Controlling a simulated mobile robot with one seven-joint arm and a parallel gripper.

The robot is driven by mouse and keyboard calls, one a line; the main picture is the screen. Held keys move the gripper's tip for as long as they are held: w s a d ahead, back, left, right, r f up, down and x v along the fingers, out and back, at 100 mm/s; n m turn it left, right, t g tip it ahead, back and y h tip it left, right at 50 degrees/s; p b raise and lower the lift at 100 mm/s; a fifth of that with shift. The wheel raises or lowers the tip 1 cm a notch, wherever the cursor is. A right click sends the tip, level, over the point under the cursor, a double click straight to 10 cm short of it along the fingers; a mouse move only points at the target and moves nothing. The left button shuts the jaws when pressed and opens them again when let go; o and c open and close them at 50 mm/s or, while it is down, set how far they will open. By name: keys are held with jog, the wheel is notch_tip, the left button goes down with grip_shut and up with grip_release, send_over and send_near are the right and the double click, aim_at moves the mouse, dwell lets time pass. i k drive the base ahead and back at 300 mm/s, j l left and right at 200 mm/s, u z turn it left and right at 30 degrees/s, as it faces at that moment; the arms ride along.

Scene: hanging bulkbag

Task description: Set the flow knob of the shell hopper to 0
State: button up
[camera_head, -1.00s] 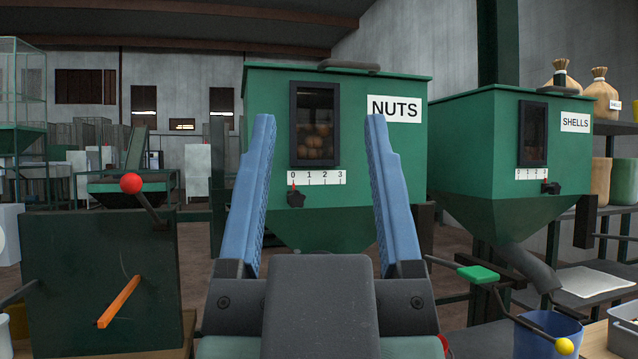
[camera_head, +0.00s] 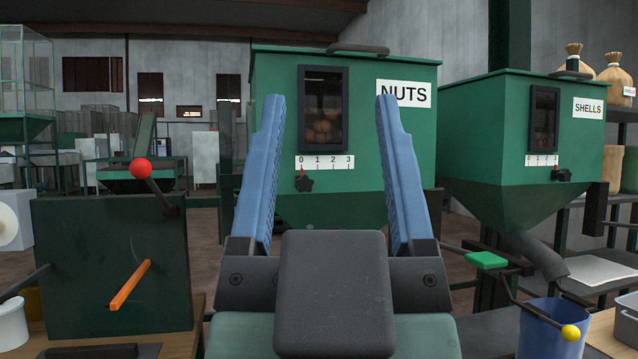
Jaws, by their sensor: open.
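The shell hopper (camera_head: 520,150) is a green bin labelled SHELLS at the right. Its black flow knob (camera_head: 562,175) sits under the right end of a white 0 to 3 scale (camera_head: 541,160), by the 3. My gripper (camera_head: 330,100) points forward in the middle of the view, with two blue fingers wide apart and nothing between them. It is well left of the shell knob and in front of the nut hopper (camera_head: 400,150).
The nut hopper's own knob (camera_head: 304,184) is at 0. A dark green box (camera_head: 75,250) with an orange lever (camera_head: 130,285) and red ball stands left. At lower right are a green-topped lever (camera_head: 487,260), a blue bin (camera_head: 545,335) and a grey tray (camera_head: 628,325).

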aim_at(564, 174)
jog(key=z, duration=1)
